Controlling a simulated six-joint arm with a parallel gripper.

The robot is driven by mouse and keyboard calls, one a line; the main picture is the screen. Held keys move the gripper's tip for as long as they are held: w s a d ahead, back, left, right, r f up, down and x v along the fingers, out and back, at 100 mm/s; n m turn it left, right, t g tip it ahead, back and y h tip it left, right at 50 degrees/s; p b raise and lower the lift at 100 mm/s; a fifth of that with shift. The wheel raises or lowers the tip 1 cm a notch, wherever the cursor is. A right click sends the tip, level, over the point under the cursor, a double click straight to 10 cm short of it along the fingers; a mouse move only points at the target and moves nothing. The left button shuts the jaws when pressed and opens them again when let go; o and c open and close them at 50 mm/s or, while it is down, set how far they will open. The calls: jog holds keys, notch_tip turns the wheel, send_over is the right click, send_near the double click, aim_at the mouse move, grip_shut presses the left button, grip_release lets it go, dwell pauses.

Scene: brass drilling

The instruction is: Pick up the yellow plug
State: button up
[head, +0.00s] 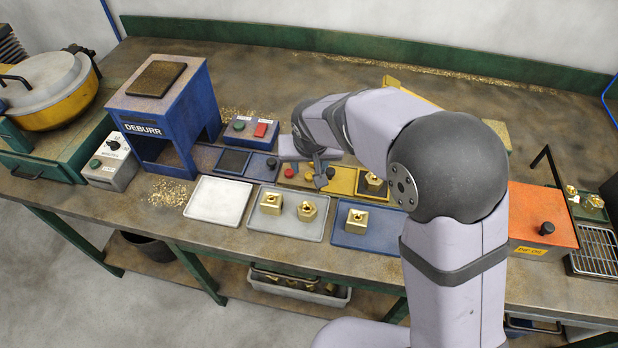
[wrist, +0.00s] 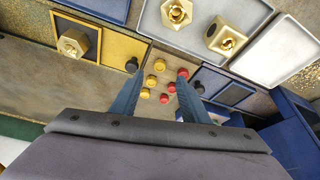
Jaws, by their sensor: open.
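Three yellow plugs (wrist: 151,80) stand in a row beside three red plugs (wrist: 171,87) on a small brownish board in the wrist view. In the head view a red plug (head: 289,172) shows on this board, and my gripper partly hides the other plugs. My gripper (wrist: 160,79) is open above the board, with its two blue-grey fingers on either side of the plugs. Nothing is held between them. My gripper also shows in the head view (head: 319,178), low over the board. I cannot tell its exact height.
A black knob (wrist: 131,65) stands left of the plugs, another (wrist: 197,88) to the right. A yellow plate with a brass nut (head: 374,181) lies right of the board. Trays with brass parts (head: 285,227) lie in front. The blue DEBURR stand (head: 165,120) is at left.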

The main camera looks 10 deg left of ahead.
aim_at(309, 175)
jog(key=shift+p+x, duration=0.75)
jog(key=shift+x, duration=0.7)
jog(key=shift+p+x, duration=0.75)
jog(key=shift+x, duration=1.5)
jog(key=shift+r, duration=0.1)
jog(key=c, duration=0.9)
